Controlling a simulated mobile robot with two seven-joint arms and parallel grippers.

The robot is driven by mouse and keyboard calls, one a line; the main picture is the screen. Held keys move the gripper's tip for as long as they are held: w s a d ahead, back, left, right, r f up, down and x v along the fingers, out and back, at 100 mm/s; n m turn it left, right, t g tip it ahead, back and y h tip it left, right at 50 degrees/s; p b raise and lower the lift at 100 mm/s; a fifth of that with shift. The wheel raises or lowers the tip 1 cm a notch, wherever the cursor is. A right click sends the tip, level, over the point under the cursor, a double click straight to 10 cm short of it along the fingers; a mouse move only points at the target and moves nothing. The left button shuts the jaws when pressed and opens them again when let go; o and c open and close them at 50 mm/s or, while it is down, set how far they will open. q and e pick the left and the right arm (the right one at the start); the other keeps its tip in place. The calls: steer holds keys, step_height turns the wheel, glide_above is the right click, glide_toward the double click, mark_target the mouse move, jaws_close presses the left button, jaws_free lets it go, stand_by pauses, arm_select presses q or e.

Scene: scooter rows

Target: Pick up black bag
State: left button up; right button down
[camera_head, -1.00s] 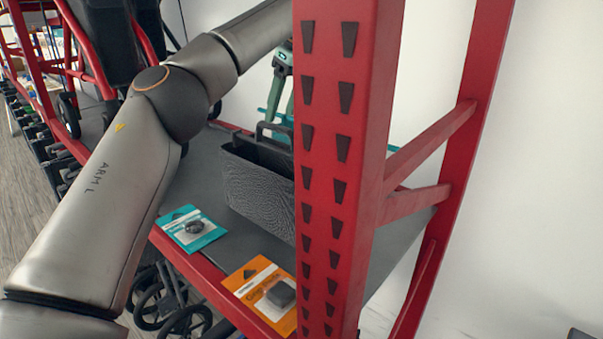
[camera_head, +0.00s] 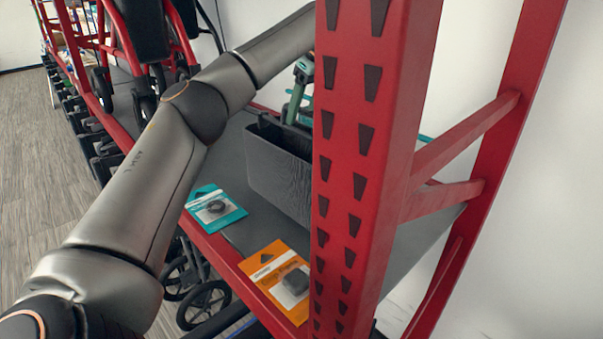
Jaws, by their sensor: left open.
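The black bag (camera_head: 275,172) is a dark, textured open-topped bag standing upright on the grey shelf (camera_head: 225,165). Its right part is hidden behind the red upright post. My left gripper (camera_head: 296,103), with green and grey fingers, points down at the bag's top opening near its back. It is open, and part of it is hidden by the post. I cannot tell whether its fingers touch the bag. My right gripper is not in view.
A red perforated post (camera_head: 365,130) stands close in front, right of the bag. A teal packet (camera_head: 214,208) and an orange packet (camera_head: 280,280) lie along the shelf's front edge. Wheeled frames (camera_head: 140,60) stand at the left. A white wall is behind.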

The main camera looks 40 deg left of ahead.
arm_select(q)
steer(key=shift+x, duration=2.3)
steer(key=shift+c, duration=0.2)
jaws_close()
steer(key=shift+r, duration=0.1)
